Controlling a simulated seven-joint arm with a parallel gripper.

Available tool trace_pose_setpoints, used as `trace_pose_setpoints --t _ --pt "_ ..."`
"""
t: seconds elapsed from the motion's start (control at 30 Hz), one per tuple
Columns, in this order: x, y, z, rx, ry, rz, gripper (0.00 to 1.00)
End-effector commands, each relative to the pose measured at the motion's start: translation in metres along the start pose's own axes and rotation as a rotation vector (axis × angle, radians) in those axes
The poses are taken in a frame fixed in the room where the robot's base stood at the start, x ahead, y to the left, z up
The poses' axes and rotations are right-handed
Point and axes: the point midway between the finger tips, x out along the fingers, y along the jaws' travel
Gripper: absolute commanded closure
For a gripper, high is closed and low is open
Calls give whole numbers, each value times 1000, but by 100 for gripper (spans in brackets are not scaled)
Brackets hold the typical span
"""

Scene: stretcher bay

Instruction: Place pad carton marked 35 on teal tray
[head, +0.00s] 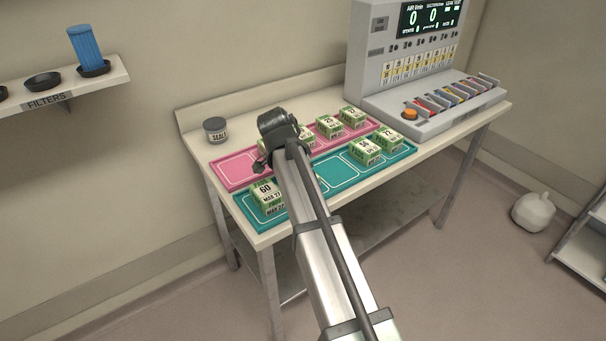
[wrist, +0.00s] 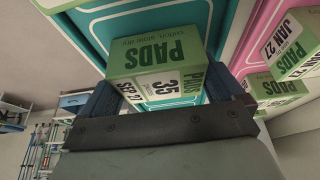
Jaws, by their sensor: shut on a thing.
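The pad carton marked 35 (wrist: 155,75), green and white, is between the dark blue fingers of my gripper (wrist: 160,95) in the wrist view. My gripper is shut on it. Behind the carton in that view is the teal tray (wrist: 118,28) with white-outlined spaces; I cannot tell whether the carton touches it. In the head view the teal tray (head: 338,174) lies along the table's front, with a carton marked 60 (head: 267,197) at its left end and cartons (head: 366,152) at its right. My wrist (head: 279,125) and arm hide the held carton there.
A pink tray (head: 234,172) with several cartons lies behind the teal one; its left end is bare. A dark tin (head: 215,130) stands at the table's back left. A grey console (head: 420,50) fills the right end. A filter shelf (head: 110,75) is on the wall.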

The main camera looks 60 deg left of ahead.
Motion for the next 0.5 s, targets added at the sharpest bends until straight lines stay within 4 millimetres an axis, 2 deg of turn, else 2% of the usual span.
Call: trace_pose_setpoints --t 0.07,0.1,0.37,0.5 --pt "2 0 1 0 0 0 43" --pt "2 0 1 0 0 0 1" --pt "1 0 0 0 0 0 0" --pt "-8 0 -1 0 0 -1 0"
